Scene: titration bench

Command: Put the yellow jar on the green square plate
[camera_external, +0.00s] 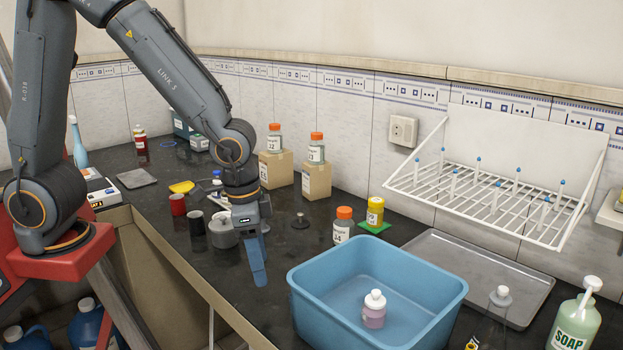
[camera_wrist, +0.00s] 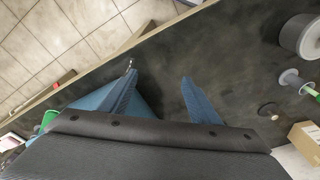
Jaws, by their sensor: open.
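The yellow jar (camera_external: 375,212), with a white label, stands upright on the green square plate (camera_external: 384,229). The plate's green edges show around the jar's base, on the dark bench near the back wall. My gripper (camera_external: 258,272) hangs pointing down, to the left of the blue tub and well apart from the jar. In the wrist view my gripper (camera_wrist: 158,82) has its two blue fingers spread, with only bare dark bench between them. I cannot make out the jar or the plate in the wrist view.
The blue tub (camera_external: 454,292) holds a bottle of pinkish liquid (camera_external: 374,314). An orange-capped bottle (camera_external: 343,226) stands just left of the jar. A grey metal tray (camera_external: 475,270) lies to its right, under a white drying rack (camera_external: 480,187). A grey pot (camera_external: 222,232) is beside my gripper.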

